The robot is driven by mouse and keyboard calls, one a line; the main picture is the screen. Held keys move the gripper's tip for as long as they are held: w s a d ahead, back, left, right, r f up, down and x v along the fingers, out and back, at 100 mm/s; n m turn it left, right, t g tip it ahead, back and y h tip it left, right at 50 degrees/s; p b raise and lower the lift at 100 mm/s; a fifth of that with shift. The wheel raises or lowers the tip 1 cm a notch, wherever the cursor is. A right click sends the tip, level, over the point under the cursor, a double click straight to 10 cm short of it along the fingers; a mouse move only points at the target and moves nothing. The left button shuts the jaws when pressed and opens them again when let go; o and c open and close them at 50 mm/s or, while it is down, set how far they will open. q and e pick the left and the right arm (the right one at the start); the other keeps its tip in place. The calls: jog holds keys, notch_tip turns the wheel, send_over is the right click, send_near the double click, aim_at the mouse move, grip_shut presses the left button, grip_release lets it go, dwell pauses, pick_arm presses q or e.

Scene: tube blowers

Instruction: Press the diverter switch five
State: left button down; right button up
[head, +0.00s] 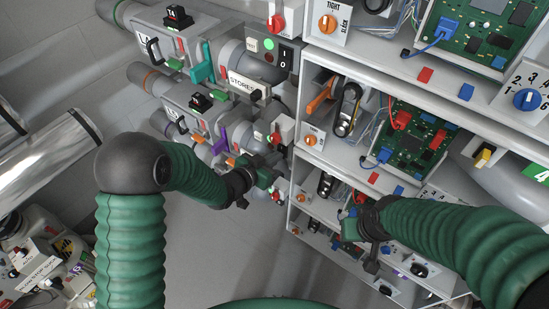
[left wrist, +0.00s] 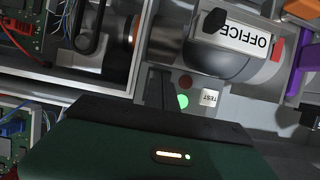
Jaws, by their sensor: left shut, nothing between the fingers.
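I cannot make out a switch marked five. A blue rotary knob (head: 529,99) at the right edge of the head view has numbers around it. My left gripper (head: 268,178) is shut and empty, close to the lower tube blower's panel.
An OFFICE label (left wrist: 247,33) shows in the wrist view.

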pick_arm(q)
jog(key=shift+w+d+r+t, duration=0.1)
jog(key=shift+w+r+t, duration=0.05)
jog(key=shift+r, duration=0.3)
jog(key=shift+w+r+t, duration=0.1)
jog(key=shift+r+t, duration=0.05)
jog(key=shift+r, duration=0.3)
jog(key=shift+s, duration=0.1)
dwell(0.3)
